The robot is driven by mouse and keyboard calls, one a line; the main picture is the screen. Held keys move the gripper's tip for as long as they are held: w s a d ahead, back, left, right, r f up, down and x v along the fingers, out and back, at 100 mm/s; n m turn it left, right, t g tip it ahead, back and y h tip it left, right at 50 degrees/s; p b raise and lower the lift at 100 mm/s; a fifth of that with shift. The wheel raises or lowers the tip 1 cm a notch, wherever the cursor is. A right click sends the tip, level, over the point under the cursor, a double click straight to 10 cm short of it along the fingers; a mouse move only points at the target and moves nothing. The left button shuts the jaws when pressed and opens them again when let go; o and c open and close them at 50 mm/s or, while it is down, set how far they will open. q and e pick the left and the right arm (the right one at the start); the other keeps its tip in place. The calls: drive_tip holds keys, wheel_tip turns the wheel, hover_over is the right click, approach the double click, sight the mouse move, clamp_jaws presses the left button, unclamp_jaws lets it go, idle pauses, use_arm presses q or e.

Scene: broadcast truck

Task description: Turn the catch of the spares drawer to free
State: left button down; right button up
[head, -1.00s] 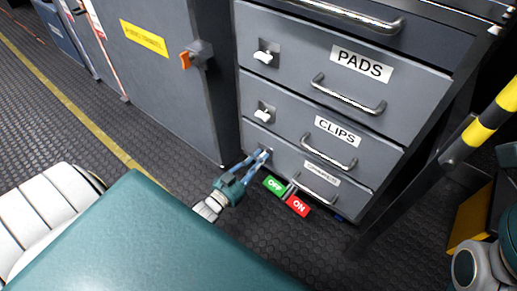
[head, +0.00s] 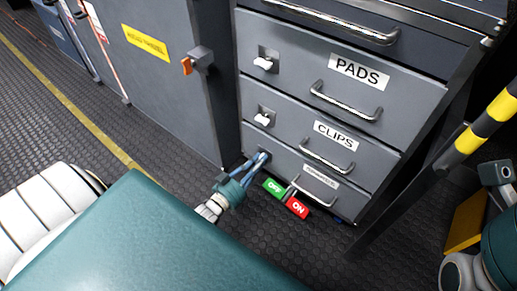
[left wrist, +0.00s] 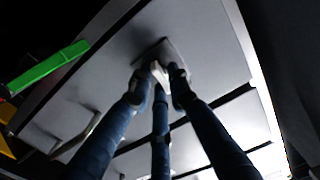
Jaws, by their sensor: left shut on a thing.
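The spares drawer (head: 285,160) is the lowest drawer of the grey cabinet and is closed; its label is small and blurred. My left gripper (head: 263,157) reaches its upper left corner, with blue fingers close together. The fingers hide the catch in the head view. In the left wrist view the white catch lever (left wrist: 160,72) sits on its dark plate, between the fingertips of my left gripper (left wrist: 158,85), which is shut on it. The lever's exact angle is hard to tell. My right gripper is not in view.
Above are the clips drawer (head: 290,130) and pads drawer (head: 300,75), each with a white catch and bar handle. A green OFF tag (head: 274,187) and red ON tag (head: 297,207) show just below the spares drawer. A yellow-black post (head: 485,125) stands at right.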

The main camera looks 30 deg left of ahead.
use_arm(q)
drive_tip(key=shift+d, duration=0.3)
drive_tip(key=c, duration=1.8)
unclamp_jaws()
drive_tip(key=shift+o, duration=0.2)
drive_tip(key=shift+a, duration=0.1)
drive_tip(key=s, duration=1.2)
drive_tip(key=shift+a, duration=0.45)
